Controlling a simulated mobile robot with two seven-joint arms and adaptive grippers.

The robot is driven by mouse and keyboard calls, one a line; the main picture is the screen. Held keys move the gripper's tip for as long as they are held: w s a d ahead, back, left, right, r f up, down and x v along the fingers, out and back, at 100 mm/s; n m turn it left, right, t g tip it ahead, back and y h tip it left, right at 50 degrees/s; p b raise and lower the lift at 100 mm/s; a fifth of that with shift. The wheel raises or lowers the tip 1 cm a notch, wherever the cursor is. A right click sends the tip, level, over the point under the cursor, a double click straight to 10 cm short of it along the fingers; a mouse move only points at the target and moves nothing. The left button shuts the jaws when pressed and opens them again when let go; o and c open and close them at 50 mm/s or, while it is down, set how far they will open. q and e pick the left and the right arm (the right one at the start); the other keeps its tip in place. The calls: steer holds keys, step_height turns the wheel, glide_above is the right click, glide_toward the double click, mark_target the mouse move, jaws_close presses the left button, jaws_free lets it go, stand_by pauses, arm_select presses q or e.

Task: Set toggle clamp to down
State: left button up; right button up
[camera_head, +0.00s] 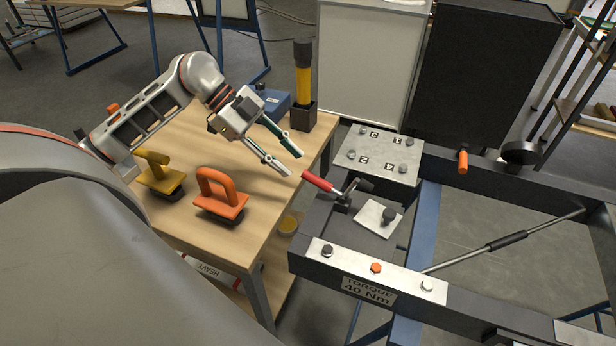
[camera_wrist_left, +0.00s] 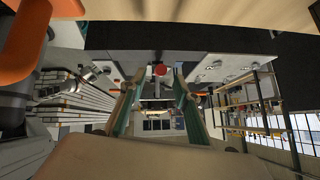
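The toggle clamp has a red handle (camera_head: 320,182) that slants up and left from its dark metal body (camera_head: 344,200), on the dark frame beside a small light plate (camera_head: 380,219). My left gripper (camera_head: 294,162) is open and empty, just up and left of the handle's free end, with a gap showing between them. In the left wrist view the round red handle end (camera_wrist_left: 160,70) appears between the two spread fingertips (camera_wrist_left: 154,84), seemingly ahead of them. My right gripper is not in view.
The wooden table (camera_head: 262,205) holds a yellow lifter (camera_head: 157,168), an orange lifter (camera_head: 221,190), a blue box (camera_head: 274,101) and a yellow-and-black tool (camera_head: 303,70) in a holder. A bolted plate (camera_head: 380,158) lies behind the clamp. The frame's centre is open to the floor.

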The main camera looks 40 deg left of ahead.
mark_target(306, 175)
arm_select(q)
steer(key=x, duration=0.6)
steer(key=shift+w+d+f, duration=0.15)
steer(key=shift+d, duration=0.05)
jaws_close()
